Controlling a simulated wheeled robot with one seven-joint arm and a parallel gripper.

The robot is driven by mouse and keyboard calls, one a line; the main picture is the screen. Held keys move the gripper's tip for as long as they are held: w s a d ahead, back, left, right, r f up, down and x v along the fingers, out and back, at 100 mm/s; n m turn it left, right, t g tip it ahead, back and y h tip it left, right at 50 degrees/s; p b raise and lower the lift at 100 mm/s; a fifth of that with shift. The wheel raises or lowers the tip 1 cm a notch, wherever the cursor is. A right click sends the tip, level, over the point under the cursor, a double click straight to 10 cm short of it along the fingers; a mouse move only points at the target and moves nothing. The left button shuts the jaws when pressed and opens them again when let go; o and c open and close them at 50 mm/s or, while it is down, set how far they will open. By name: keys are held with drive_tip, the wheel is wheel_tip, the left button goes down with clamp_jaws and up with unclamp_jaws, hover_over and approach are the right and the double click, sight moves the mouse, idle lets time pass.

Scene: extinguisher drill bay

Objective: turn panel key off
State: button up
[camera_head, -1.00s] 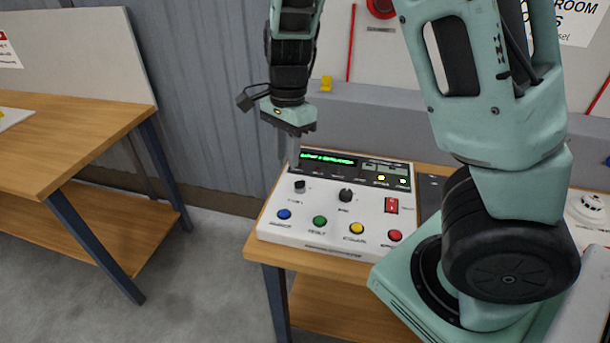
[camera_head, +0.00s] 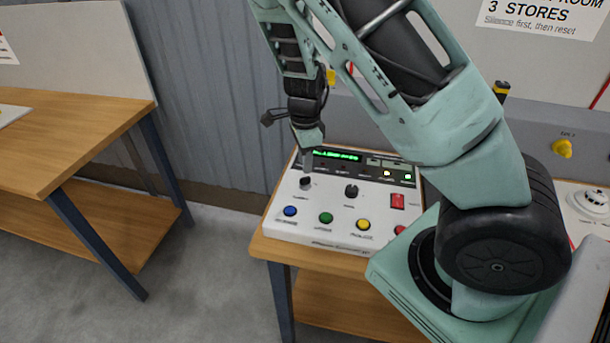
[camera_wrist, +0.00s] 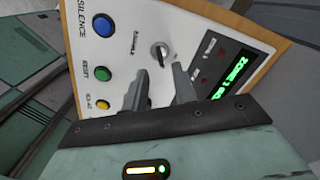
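The white alarm panel (camera_head: 281,225) sits on a wooden bench, with a lit green display (camera_head: 337,154) at its back. Its key switch (camera_head: 306,183) is the small dark knob at the left, above the blue button. In the wrist view the key switch (camera_wrist: 160,54) has a silver ring and a dark centre; its exact turn is hard to read. My gripper (camera_head: 307,168) points down just above the key switch. In the wrist view my gripper (camera_wrist: 160,77) has its two fingers apart with nothing between them. The key switch lies just beyond the fingertips, not visibly held.
A second dark knob (camera_head: 351,191) and a red switch (camera_head: 397,201) stand to the right on the panel. Blue (camera_head: 290,211), green (camera_head: 325,218) and yellow (camera_head: 363,225) buttons line the front. My arm hides the panel's right side. A white detector (camera_head: 589,203) is farther right.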

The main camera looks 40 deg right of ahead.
sight(305, 182)
drive_tip(key=shift+f, duration=2.75)
clamp_jaws()
